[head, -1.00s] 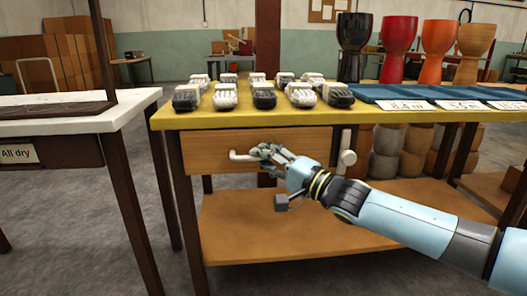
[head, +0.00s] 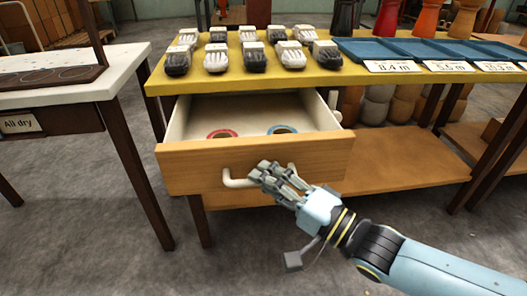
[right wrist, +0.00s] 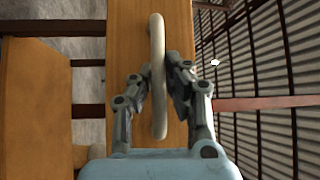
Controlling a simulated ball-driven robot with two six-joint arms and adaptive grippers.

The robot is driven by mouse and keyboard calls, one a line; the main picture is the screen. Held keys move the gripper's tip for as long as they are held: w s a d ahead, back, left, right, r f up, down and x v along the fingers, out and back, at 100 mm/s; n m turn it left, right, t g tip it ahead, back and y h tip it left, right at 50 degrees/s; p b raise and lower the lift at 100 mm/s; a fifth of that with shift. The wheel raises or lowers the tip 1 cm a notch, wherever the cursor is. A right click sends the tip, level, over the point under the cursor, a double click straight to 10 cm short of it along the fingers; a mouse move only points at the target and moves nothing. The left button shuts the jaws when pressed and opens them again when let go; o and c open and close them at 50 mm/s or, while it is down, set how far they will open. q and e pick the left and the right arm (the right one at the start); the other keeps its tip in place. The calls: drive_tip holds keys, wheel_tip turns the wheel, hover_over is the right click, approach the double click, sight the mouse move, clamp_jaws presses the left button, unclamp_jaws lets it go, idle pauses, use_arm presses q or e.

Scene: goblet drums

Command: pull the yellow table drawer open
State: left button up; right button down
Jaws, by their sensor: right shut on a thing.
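The yellow table (head: 205,78) stands ahead in the head view. Its wooden drawer (head: 195,170) is out from under the top, and its pale inside shows. A red ring (head: 221,134) and a blue ring (head: 283,130) lie in the drawer, partly hidden by its front. My right gripper (head: 262,176) is shut on the white bar handle (head: 232,181) on the drawer front. In the right wrist view the handle (right wrist: 157,75) runs between the two fingers of my gripper (right wrist: 160,88). My left gripper is not in view.
Several black and white objects (head: 216,58) stand in rows on the yellow top, beside blue trays (head: 365,50) and goblet drums (head: 425,18). A white-topped table (head: 60,92) stands at the left. A lower shelf (head: 400,165) is below.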

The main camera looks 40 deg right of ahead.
drive_tip(key=shift+s+a+f, duration=0.15)
drive_tip(key=shift+s+a, duration=0.1)
drive_tip(key=shift+s, duration=0.25)
drive_tip(key=shift+s+a+f, duration=0.15)
drive_tip(key=shift+s+a, duration=0.1)
drive_tip(key=shift+s, duration=0.25)
drive_tip(key=c, duration=1.4)
unclamp_jaws()
drive_tip(key=shift+o, duration=0.3)
drive_tip(key=shift+w+r, duration=0.1)
drive_tip(key=shift+r, duration=0.05)
drive_tip(key=v, duration=1.2)
drive_tip(key=shift+r, duration=0.1)
